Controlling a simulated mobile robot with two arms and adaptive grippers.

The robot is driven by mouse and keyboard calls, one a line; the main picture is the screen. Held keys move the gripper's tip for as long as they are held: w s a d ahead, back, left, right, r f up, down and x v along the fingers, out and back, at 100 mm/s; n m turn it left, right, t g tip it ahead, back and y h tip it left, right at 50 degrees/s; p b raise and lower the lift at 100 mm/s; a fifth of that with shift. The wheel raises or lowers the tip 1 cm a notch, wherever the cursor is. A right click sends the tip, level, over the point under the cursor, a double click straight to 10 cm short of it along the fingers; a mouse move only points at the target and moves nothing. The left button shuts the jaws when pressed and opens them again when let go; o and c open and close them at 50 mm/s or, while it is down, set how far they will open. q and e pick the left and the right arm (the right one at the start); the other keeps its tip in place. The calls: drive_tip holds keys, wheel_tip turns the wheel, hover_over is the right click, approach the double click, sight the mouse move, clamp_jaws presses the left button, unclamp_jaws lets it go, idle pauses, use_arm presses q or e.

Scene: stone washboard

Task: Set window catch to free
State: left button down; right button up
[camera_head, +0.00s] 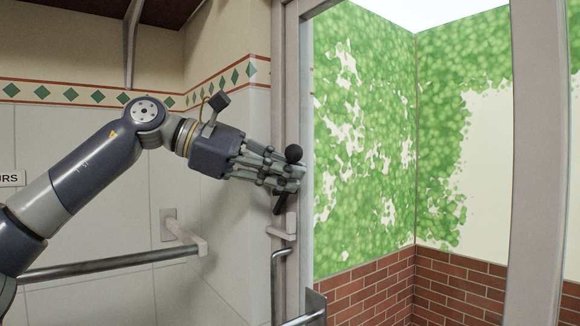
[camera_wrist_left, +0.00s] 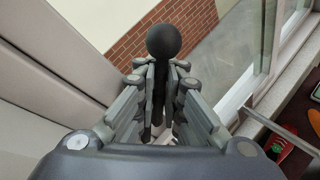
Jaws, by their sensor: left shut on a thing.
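The window catch (camera_head: 294,153) is a dark lever with a round ball knob, mounted on the pale window frame. My left gripper (camera_head: 300,176) reaches in from the left and is shut on the catch's lever, just below the knob. In the left wrist view the ball knob (camera_wrist_left: 163,40) stands beyond the fingertips, and the dark lever (camera_wrist_left: 158,95) runs between the two fingers of the left gripper (camera_wrist_left: 160,72). The lower end of the lever shows below the fingers in the head view. The fingers hide part of its middle. My right gripper is not in view.
The window frame post (camera_head: 292,60) rises beside the catch, with a small ledge (camera_head: 281,233) and a metal handle below it. A grab rail (camera_head: 110,264) crosses the tiled wall below my left arm. Outside the window are a brick wall (camera_head: 365,290) and greenery.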

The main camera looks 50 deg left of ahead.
use_arm(q)
drive_tip(key=m+y, duration=0.1)
drive_tip(key=d+f+m+y, duration=0.1)
drive_tip(key=shift+m+g+y+p, duration=0.3)
drive_tip(key=shift+y+p, duration=0.05)
drive_tip(key=shift+y, duration=0.05)
drive_tip(key=shift+s+d+f+m+y, duration=0.1)
drive_tip(key=shift+f+m+y, duration=0.2)
drive_tip(key=shift+m+y, duration=0.25)
drive_tip(key=shift+d+f+m+y, duration=0.1)
drive_tip(key=shift+f+m+y, duration=0.2)
drive_tip(key=shift+m+y, duration=0.25)
drive_tip(key=c, duration=1.7)
unclamp_jaws()
drive_tip(key=shift+f, duration=0.1)
drive_tip(key=shift+s, duration=0.2)
drive_tip(key=v, duration=1.2)
drive_tip(key=shift+d, duration=0.25)
